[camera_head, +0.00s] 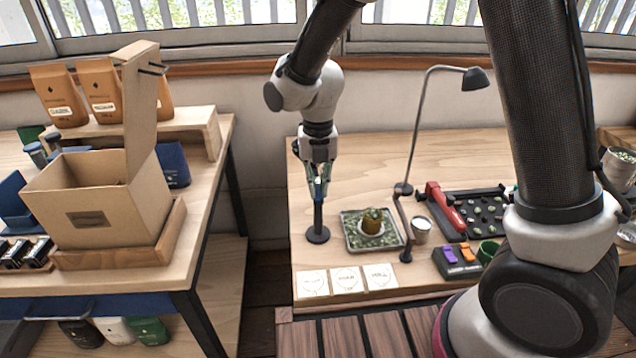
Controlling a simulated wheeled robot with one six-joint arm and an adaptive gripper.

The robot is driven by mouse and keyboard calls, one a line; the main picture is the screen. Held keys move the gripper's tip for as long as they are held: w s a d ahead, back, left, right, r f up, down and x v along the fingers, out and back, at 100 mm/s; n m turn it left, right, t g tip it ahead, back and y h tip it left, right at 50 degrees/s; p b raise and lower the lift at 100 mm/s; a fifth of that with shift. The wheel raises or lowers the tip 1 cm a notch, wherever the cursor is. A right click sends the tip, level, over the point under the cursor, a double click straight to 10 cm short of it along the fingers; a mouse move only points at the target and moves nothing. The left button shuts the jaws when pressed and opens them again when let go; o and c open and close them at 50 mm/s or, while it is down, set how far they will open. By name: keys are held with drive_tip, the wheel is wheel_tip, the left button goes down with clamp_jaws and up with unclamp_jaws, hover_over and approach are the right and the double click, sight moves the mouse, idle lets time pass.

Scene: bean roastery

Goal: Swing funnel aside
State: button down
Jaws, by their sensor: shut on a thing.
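My gripper (319,186) points down over the left part of the right-hand table. It is shut on the upper end of a dark upright stand (318,216), whose round base rests on the table. The fingers hide the top of the stand, and a small blue patch shows between them. I cannot make out a clear funnel shape there. To the right of the stand, a square tray (352,242) of green beans holds a white cup with a brownish-green top (372,221); I cannot tell if that top is a funnel.
A desk lamp (475,79) on a thin bent stem rises behind the tray. A small cup (421,229), a red-handled tool (445,206) and a dark bean board (478,212) lie to the right. White cards (346,280) lie in front. An open carton (100,200) stands on the left table.

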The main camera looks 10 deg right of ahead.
idle(0.4)
drive_tip(key=c, duration=1.5)
unclamp_jaws()
drive_tip(key=shift+r, duration=0.15)
wheel_tip(320, 180, up, 12)
drive_tip(key=shift+f, duration=0.1)
